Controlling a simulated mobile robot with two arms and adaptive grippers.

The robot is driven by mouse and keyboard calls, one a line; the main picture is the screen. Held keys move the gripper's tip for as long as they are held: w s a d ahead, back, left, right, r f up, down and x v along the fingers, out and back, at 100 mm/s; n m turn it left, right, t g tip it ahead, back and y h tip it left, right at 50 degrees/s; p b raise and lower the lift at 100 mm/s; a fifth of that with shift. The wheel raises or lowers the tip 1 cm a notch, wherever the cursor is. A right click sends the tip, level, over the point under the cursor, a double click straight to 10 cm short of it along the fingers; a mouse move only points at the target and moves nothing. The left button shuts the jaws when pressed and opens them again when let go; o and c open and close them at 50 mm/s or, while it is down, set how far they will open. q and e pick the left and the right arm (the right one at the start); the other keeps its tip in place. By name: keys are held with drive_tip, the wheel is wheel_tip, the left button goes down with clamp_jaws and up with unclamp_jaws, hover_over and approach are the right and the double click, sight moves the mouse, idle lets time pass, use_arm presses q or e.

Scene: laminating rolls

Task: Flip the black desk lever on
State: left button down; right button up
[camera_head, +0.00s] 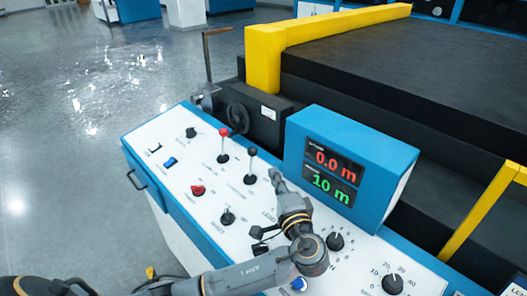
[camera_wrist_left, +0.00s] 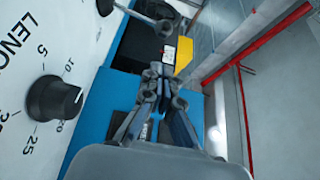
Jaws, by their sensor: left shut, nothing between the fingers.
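The black desk lever (camera_head: 251,165) stands on the white control panel (camera_head: 180,170), a rod topped with a black ball, just right of the red-knobbed lever (camera_head: 223,145). My left gripper (camera_head: 277,175) is just to the right of the black lever, with its fingers shut and empty. In the left wrist view the shut fingertips (camera_wrist_left: 160,75) lie below a lever with a dark ball (camera_wrist_left: 165,26), likely the black one; a gap shows between them. My right gripper is not in view.
A blue display box (camera_head: 350,165) reading 0.0 m and 10 m stands close right of my left gripper. Black dials (camera_head: 335,241), a red knob (camera_head: 198,190) and small switches sit on the panel. A handwheel (camera_head: 238,117) is behind it. Open floor lies left.

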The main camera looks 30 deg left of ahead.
sight(252, 155)
use_arm(q)
drive_tip(key=p+x, duration=0.2)
drive_tip(key=x, duration=0.7)
drive_tip(key=shift+w+a+p, duration=0.15)
drive_tip(key=shift+a+p, duration=0.05)
drive_tip(key=shift+p, duration=0.2)
drive_tip(key=shift+w+a+f, duration=0.1)
drive_tip(key=shift+w+a, duration=0.2)
drive_tip(key=shift+w, duration=0.05)
drive_tip(key=shift+f, duration=0.1)
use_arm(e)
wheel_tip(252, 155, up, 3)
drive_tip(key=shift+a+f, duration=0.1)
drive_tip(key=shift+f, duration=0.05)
